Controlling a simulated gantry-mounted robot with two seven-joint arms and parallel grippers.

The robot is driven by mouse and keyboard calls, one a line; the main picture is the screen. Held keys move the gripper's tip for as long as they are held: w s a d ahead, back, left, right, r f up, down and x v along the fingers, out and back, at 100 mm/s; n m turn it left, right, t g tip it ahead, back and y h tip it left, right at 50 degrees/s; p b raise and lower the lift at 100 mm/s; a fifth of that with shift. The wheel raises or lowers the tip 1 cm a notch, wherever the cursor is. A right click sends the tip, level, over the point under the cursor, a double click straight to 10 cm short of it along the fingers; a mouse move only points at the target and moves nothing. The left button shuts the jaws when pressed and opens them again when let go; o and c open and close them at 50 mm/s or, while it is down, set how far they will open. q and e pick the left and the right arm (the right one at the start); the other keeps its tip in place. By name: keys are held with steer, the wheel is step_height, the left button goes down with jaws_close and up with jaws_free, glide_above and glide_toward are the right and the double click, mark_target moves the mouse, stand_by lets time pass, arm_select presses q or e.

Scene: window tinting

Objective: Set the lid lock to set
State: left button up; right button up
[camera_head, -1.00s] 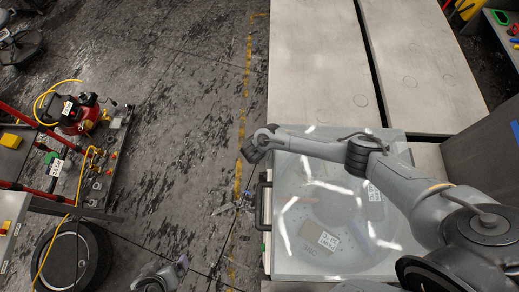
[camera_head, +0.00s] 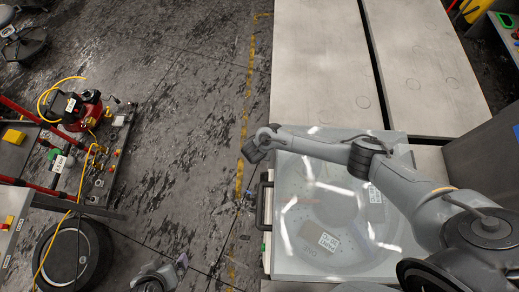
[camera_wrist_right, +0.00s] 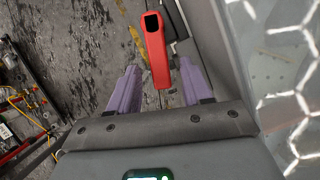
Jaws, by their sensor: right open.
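A red lever with a dark square hole at its top (camera_wrist_right: 155,45), which looks like the lid lock, shows in the right wrist view. It hangs beside the grey edge of the machine. My right gripper (camera_wrist_right: 159,67) is open, with one purple finger on each side of the lever and a gap to each.
A black handle (camera_head: 265,200) runs along the machine's left side. My right forearm crosses above the lid. A tire (camera_head: 75,255) and a cart with a red machine (camera_head: 75,110) stand at left. The floor between them and the machine is mostly clear.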

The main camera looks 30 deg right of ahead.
arm_select(q)
step_height(320, 180, up, 3)
steer(key=p, duration=0.3)
steer(key=shift+r, duration=0.2)
arm_select(e)
steer(key=v, duration=0.9)
steer(key=shift+r, duration=0.2)
arm_select(q)
steer(key=shift+c, duration=0.3)
arm_select(e)
steer(key=shift+s, duration=0.1)
